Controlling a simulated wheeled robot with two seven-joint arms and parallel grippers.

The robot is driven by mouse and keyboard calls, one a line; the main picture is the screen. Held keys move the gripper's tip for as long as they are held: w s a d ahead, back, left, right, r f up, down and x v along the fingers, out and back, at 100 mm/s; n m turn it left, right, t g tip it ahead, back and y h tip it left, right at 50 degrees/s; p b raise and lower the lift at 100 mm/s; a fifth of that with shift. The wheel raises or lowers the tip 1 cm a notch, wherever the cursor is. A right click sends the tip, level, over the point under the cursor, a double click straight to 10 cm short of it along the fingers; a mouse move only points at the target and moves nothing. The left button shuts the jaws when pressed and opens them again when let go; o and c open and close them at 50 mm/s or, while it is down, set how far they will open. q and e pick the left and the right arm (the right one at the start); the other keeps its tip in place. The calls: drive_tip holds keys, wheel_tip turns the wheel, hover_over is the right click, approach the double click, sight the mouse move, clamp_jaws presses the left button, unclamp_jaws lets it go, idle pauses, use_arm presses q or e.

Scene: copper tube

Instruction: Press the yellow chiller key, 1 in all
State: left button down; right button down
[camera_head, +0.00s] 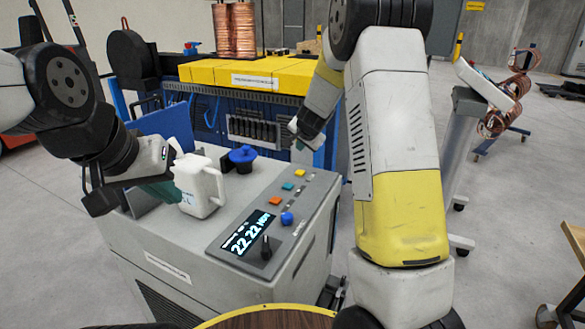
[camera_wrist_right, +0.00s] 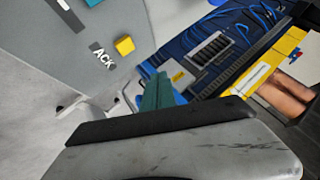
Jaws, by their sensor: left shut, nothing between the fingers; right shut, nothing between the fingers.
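The grey chiller's sloped panel (camera_head: 240,225) carries a column of keys. The yellow key (camera_head: 300,173) is at its far end; the right wrist view shows it as a raised yellow block (camera_wrist_right: 124,46) beside the label "ACK". My right gripper (camera_head: 298,144) is beyond the far end of the panel, apart from the yellow key. Its green fingers (camera_wrist_right: 158,92) are shut and empty in the right wrist view. My left gripper (camera_head: 160,191) is at the left side of the chiller top, shut and empty, close beside a white jug; whether they touch is unclear.
The panel also holds a green key (camera_head: 287,186), an orange key (camera_head: 275,200), a blue key (camera_head: 287,218), a lit display (camera_head: 246,231) and a black knob (camera_head: 266,246). The white jug (camera_head: 199,184) and a blue cap (camera_head: 243,155) stand on the chiller top. A yellow-topped blue bench (camera_head: 250,75) is behind.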

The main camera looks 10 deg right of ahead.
sight(300, 173)
drive_tip(key=shift+f, duration=3.3)
drive_tip(key=shift+f, duration=0.4)
drive_tip(key=shift+f, duration=0.4)
drive_tip(key=shift+r, duration=0.8)
drive_tip(key=shift+r, duration=2.5)
